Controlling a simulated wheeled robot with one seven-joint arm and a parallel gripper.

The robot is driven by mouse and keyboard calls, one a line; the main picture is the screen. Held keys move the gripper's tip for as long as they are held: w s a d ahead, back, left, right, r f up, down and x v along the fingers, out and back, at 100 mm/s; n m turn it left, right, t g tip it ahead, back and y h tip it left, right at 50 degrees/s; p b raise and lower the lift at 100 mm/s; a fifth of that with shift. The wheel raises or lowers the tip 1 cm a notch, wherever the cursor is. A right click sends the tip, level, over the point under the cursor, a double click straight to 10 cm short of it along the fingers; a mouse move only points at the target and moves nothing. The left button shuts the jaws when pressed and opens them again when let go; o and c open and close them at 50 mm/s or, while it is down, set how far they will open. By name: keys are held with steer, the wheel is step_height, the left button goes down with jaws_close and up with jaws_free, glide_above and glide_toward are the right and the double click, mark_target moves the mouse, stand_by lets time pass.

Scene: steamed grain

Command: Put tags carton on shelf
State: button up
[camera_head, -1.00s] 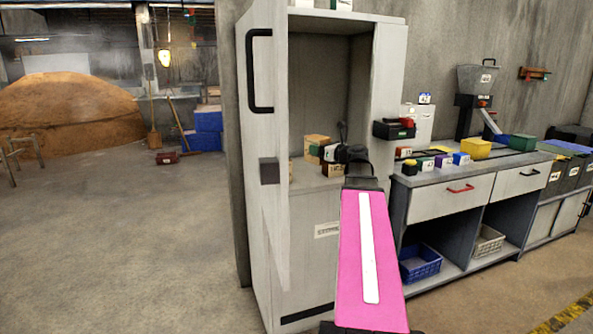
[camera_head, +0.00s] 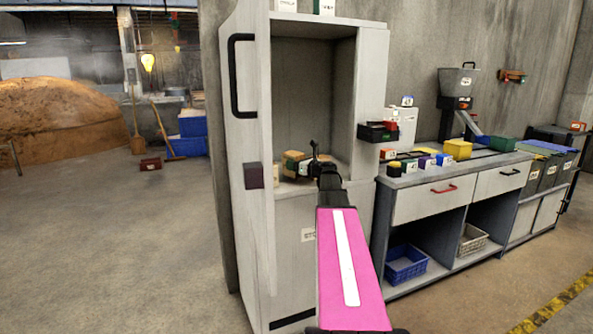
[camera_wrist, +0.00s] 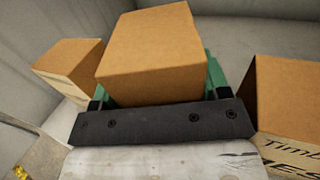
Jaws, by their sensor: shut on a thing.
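My gripper (camera_wrist: 158,88) has green fingers and is shut on a brown carton (camera_wrist: 150,50) in the wrist view. No writing shows on the carton's visible faces, so I cannot read whether it says tags. In the head view my gripper (camera_head: 308,165) is inside the tall open cabinet (camera_head: 372,110), low over its shelf (camera_head: 344,166). The held carton is small there and partly hidden by my gripper. I cannot tell whether it touches the shelf.
Two other cartons flank the held one in the wrist view: one at left (camera_wrist: 62,62), one at right (camera_wrist: 285,105) with partly cut-off black lettering. The cabinet's open door (camera_head: 245,150) stands at left. A workbench (camera_head: 430,200) with small boxes is at right.

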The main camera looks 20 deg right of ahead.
steer(key=shift+f, duration=1.25)
steer(key=o, duration=0.8)
steer(key=shift+f, duration=0.15)
steer(key=shift+s+d, duration=0.1)
steer(key=shift+s, duration=0.2)
steer(key=v, duration=1.1)
steer(key=shift+s+d, duration=0.15)
steer(key=shift+s, duration=0.05)
